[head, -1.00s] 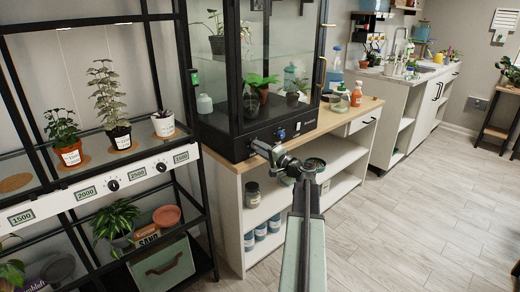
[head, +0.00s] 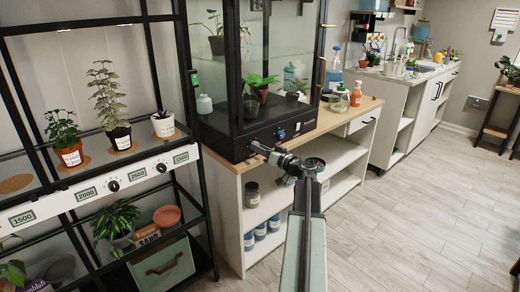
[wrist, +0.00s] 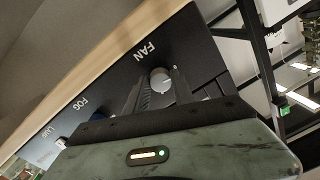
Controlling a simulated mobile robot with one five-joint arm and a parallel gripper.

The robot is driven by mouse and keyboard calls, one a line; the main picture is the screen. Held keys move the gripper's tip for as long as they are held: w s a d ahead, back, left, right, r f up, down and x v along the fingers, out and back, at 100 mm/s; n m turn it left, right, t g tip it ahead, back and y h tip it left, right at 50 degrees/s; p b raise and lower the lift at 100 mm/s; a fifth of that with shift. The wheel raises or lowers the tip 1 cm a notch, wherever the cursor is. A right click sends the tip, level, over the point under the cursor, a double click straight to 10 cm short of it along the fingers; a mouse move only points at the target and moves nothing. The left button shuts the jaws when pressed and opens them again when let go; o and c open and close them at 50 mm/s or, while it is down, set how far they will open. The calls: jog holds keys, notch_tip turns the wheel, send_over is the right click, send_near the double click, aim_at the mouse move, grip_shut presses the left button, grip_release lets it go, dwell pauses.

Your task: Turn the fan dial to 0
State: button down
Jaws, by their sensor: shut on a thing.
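The fan dial (wrist: 162,84) is a light grey round knob on the black control panel (wrist: 195,55) of the glass plant cabinet. The wrist view shows it between my finger tips, below the white word FAN. My gripper (wrist: 155,90) is shut on the dial. In the head view my gripper (head: 258,148) reaches the left end of the panel at the cabinet's base, and the dial there is hidden or too small to make out. I cannot read the dial's setting or any numbers around it.
A spray bottle (head: 356,94) stands on the bench at right.

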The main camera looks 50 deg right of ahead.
jog(key=shift+n, duration=1.2)
jog(key=c, duration=1.1)
grip_release()
jog(key=s, duration=0.8)
jog(key=shift+a, duration=0.1)
